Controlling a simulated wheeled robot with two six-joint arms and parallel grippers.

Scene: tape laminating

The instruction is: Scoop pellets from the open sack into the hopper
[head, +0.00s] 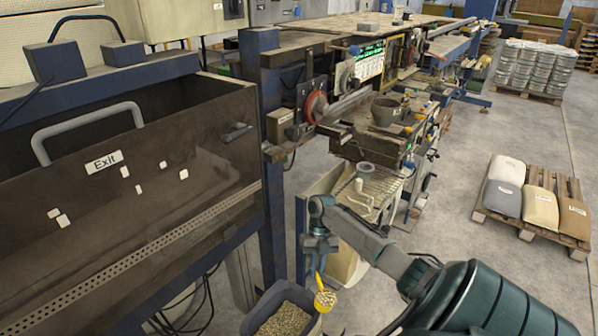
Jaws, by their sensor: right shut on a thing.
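My right gripper (319,250) points down at the bottom centre, shut on the handle of a yellow scoop (325,300). A dark grey, round funnel-like vessel (385,111) on the machine farther back may be the hopper. My left gripper is out of view.
A large dark tank (130,190) labelled Exit fills the left, with a blue post (268,150) beside it. The machine bench stands behind my right arm. A pallet (530,225) of several filled sacks lies on the right. The floor between is clear.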

